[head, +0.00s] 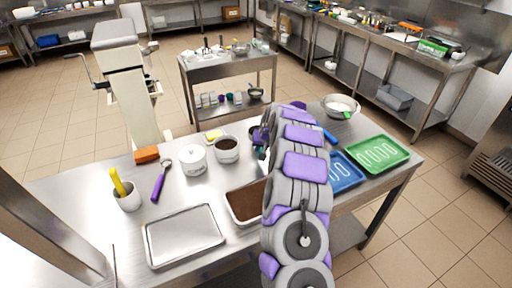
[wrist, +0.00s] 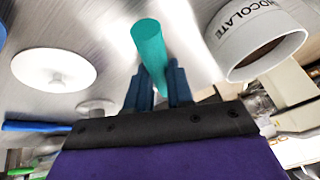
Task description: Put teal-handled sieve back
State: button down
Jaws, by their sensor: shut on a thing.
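The teal handle of the sieve (wrist: 150,52) shows in the wrist view, pointing up and away from between the two dark blue fingers of my gripper (wrist: 160,85). The fingers are shut on it. The sieve's mesh end is not visible. In the head view my gripper (head: 262,137) is beyond my grey and purple arm, over the far part of the steel table (head: 100,215). The arm hides most of it, and I cannot make out the sieve there.
A white pot labelled chocolate (wrist: 262,42) is close right in the wrist view. A white disc (wrist: 53,67) is at left. In the head view, a lidded white pot (head: 193,160), brown-filled pan (head: 246,203), blue tray (head: 345,172) and green tray (head: 377,153) surround my arm.

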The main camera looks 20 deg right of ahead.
aim_at(251, 130)
jog(key=w, duration=0.3)
jog(key=w+d, duration=0.1)
jog(key=w, duration=0.1)
jog(key=shift+w+f+b, duration=0.1)
jog(key=shift+f+b, duration=0.25)
jog(key=shift+w+a, duration=0.1)
jog(key=shift+w, duration=0.25)
notch_tip(251, 130, down, 4)
jog(key=shift+w+r+b, duration=0.15)
jog(key=shift+b, duration=0.5)
jog(key=shift+r, duration=0.15)
jog(key=c, duration=1)
grip_release()
